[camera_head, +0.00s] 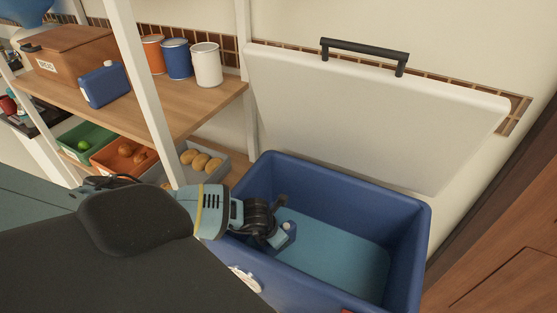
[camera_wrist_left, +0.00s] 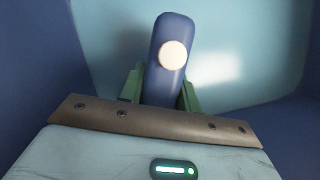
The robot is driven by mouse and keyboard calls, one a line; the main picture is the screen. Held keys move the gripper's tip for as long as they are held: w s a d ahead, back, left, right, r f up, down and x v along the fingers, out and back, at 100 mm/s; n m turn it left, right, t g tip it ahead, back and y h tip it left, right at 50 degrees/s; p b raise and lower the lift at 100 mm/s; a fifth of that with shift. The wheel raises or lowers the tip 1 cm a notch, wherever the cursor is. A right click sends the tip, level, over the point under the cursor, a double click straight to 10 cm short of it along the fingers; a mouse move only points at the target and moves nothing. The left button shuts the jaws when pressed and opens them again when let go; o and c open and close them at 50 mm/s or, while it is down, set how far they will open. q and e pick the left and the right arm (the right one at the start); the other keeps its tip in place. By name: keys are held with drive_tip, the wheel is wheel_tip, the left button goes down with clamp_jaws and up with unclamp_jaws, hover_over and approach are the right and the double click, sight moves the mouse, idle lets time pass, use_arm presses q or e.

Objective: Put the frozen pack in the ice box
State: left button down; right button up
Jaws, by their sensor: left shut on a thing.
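The blue ice box (camera_head: 415,240) stands open, with its white lid (camera_head: 375,115) raised against the wall. My left gripper (camera_head: 280,232) reaches down inside the box near its left side. It is shut on the frozen pack (camera_head: 290,229), a blue pack with a round white cap. The pack (camera_wrist_left: 172,75) is upright between the green fingers (camera_wrist_left: 161,92) in the left wrist view, with the light blue box floor beyond. Most of the pack is hidden in the head view, and I cannot tell whether it touches the floor. My right gripper is not in view.
A wooden shelf (camera_head: 190,103) at the left holds a similar blue pack (camera_head: 104,84), a bread box (camera_head: 70,55) and several cans. Below are bins of produce (camera_head: 125,155). The rest of the box floor (camera_head: 345,262) is clear. Wooden cabinets (camera_head: 505,245) stand at right.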

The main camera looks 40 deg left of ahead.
use_arm(q)
drive_tip(key=shift+f, duration=0.45)
drive_tip(key=shift+f+b, duration=0.15)
drive_tip(key=shift+b, duration=0.15)
drive_tip(key=c, duration=1)
unclamp_jaws()
drive_tip(key=shift+r, duration=0.3)
drive_tip(key=p+v, duration=0.2)
drive_tip(key=v, duration=0.9)
drive_tip(key=shift+r, duration=0.15)
drive_tip(key=shift+s+r, duration=0.25)
drive_tip(key=shift+r, duration=0.35)
